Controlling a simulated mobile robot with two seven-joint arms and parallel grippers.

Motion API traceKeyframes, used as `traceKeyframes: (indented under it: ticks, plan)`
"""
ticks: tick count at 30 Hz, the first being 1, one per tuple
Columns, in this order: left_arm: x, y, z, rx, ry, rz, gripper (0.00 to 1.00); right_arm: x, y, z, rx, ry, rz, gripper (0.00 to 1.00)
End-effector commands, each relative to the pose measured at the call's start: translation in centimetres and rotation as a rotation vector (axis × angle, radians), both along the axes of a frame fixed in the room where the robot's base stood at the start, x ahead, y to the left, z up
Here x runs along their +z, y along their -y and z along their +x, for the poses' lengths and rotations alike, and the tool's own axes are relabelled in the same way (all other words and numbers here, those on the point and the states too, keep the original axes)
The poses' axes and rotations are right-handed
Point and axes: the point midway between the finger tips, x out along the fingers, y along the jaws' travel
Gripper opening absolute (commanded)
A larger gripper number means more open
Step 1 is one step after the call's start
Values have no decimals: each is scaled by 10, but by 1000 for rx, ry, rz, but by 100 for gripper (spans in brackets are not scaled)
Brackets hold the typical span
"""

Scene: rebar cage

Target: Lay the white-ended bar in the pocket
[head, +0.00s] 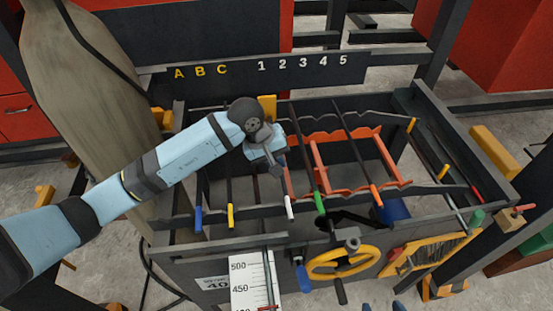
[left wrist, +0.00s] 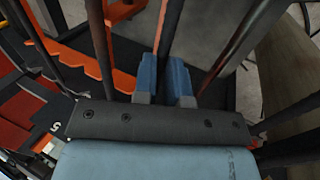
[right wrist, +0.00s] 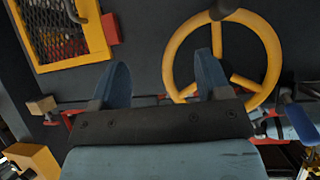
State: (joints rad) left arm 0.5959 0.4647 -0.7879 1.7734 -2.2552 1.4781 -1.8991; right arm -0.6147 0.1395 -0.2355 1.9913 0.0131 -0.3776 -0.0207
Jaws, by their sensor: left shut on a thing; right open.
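The white-ended bar (head: 290,207) is dark, with its white tip pointing to the front of the cage, between the yellow-ended bar (head: 230,213) and the green-ended bar (head: 320,203). My left gripper (head: 277,168) is over the middle of the cage, shut on this bar; the arm hides its rear part. In the left wrist view the dark bar (left wrist: 170,35) passes between the blue fingers. I cannot tell whether the bar touches the notched rails (head: 350,115). My right gripper (head: 384,307) is open and empty at the bottom edge, facing the yellow handwheel (right wrist: 178,58).
A board (head: 240,74) marked A B C and 1 to 5 stands behind the cage. Blue-ended (head: 198,217) and orange-ended (head: 376,195) bars lie across the rails. An orange notched frame (head: 313,165) sits inside on the right. A scale plate (head: 252,280) hangs in front.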

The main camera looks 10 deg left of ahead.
Motion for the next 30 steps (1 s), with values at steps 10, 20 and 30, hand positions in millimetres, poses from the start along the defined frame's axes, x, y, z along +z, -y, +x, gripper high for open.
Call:
traceKeyframes:
  ticks: [10, 20, 30]
  plan:
    - [0, 0, 0, 0, 0, 0, 42, 4, 0, 1, 0, 6, 2, 70]
    - [14, -6, -1, 0, 3, 2, 42, -1, 0, 1, 0, 3, 1, 70]
    - [83, -33, -13, -1, 6, 1, 42, -14, 1, 0, -1, -1, -1, 70]
